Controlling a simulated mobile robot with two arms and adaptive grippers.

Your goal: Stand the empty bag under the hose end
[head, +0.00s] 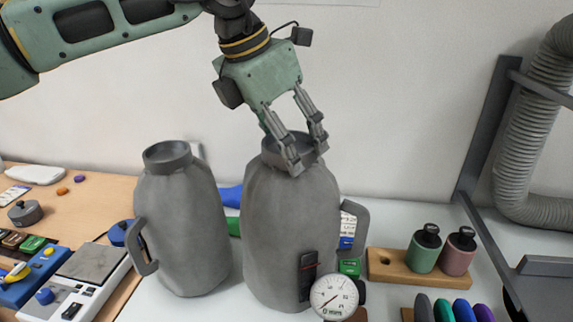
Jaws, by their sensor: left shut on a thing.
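Two grey, bag-shaped vessels with collared necks and side handles stand upright on the white table. The left vessel (185,235) has its handle on the left. The larger right vessel (285,220) has its handle on the right. I cannot tell which one is empty. My left gripper (307,156) reaches down from above and is shut on the neck rim of the right vessel. A ribbed grey hose (520,160) curves down at the right edge. I cannot make out its open end. My right gripper is not in view.
A dial gauge (334,297) stands in front of the right vessel. A wooden block (393,268) holds a green and a pink bottle. A dark metal frame (490,130) stands by the hose. A scale (88,272) and small tools crowd the left.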

